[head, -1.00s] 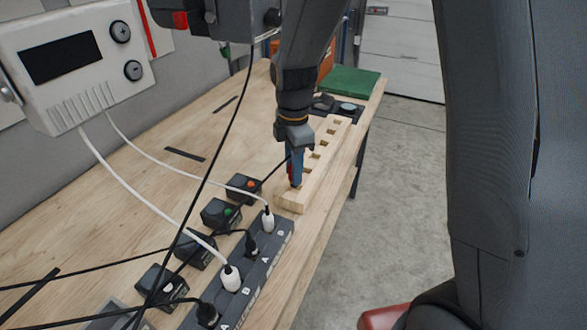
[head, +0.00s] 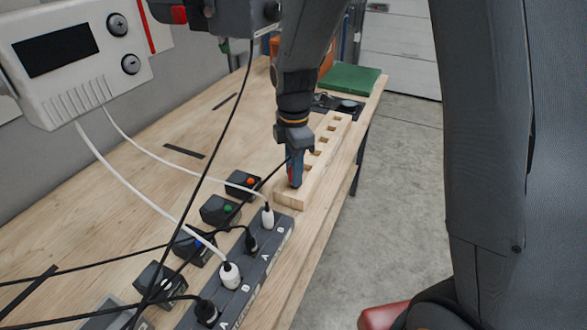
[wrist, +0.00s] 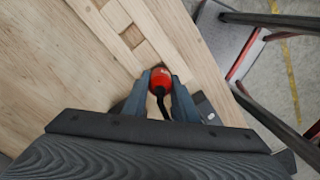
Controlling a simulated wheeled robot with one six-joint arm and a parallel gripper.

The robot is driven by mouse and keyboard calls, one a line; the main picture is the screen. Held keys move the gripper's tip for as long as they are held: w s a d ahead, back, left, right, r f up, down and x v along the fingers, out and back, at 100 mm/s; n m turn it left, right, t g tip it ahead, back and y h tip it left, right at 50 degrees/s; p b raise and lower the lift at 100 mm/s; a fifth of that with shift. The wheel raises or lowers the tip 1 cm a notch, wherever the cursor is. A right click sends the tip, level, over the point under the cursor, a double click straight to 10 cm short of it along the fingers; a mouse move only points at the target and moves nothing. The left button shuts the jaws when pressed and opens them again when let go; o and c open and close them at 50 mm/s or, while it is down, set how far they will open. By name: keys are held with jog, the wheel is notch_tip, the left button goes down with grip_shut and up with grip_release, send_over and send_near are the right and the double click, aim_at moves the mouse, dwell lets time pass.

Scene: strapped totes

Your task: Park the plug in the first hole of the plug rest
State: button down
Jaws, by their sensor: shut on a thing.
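The plug (wrist: 160,77) is red with a black cord and sits between the two blue-grey fingers of my gripper (wrist: 160,84) in the wrist view. In the head view my gripper (head: 295,175) points down over the near end of the wooden plug rest (head: 288,199), and its fingers hide the plug. The rest also shows in the wrist view (wrist: 140,52), with square holes running away from the plug. The hole at the near end is hidden under the gripper, so I cannot tell whether the plug's tip is in it.
A grey power strip (head: 255,270) with white and black plugs stands nearer on the bench. Several dark boxes with coloured buttons (head: 221,209) sit left of it. Cables cross the bench. A green mat (head: 349,83) lies at the far end.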

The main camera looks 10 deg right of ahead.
jog(key=shift+f+b, duration=0.35)
jog(key=shift+f, duration=0.35)
jog(key=c, duration=1.4)
grip_release()
jog(key=shift+o, duration=0.2)
jog(key=shift+r+b, duration=1)
jog(key=shift+r, duration=2.9)
jog(key=s+d+f+m+b, duration=0.1)
jog(key=s+d+f+m, duration=0.2)
jog(key=m, duration=0.7)
jog(key=s+d+f+m+t+b, duration=0.1)
jog(key=s+d+f+m, duration=0.2)
jog(key=s+d+m, duration=0.4)
jog(key=shift+s+f+m, duration=0.35)
jog(key=shift+s+m, duration=0.6)
jog(key=shift+m, duration=0.75)
